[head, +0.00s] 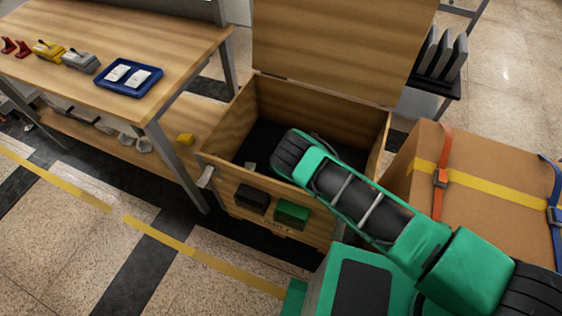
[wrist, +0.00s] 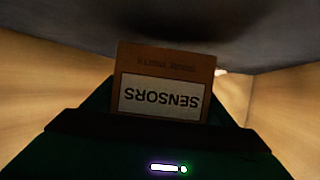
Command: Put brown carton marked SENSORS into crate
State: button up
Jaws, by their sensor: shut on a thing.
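The brown carton marked SENSORS (wrist: 165,65) is in the middle of the wrist view, its white label upside down. My gripper (wrist: 160,130) is shut on it. The wooden crate (head: 325,108) stands open in the head view, its lid (head: 335,45) raised at the back. My arm reaches over its front right into it, and in the wrist view the crate's wooden walls (wrist: 45,75) rise on both sides of the carton. The dark crate floor is beyond the carton. The arm hides the gripper and carton in the head view. I cannot tell whether the carton touches the floor.
A wooden table (head: 190,50) with a blue tray (head: 128,77) stands left of the crate. A large strapped box (head: 470,170) stands close on the right. A small pale thing (head: 250,166) shows inside the crate.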

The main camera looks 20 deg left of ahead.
jog(key=o, duration=1.3)
jog(key=shift+r, duration=0.25)
jog(key=shift+r+v, duration=0.15)
jog(key=shift+v, duration=1.8)
jog(key=shift+r+v, duration=0.15)
jog(key=shift+v, duration=1.8)
jog(key=shift+w+a, duration=0.1)
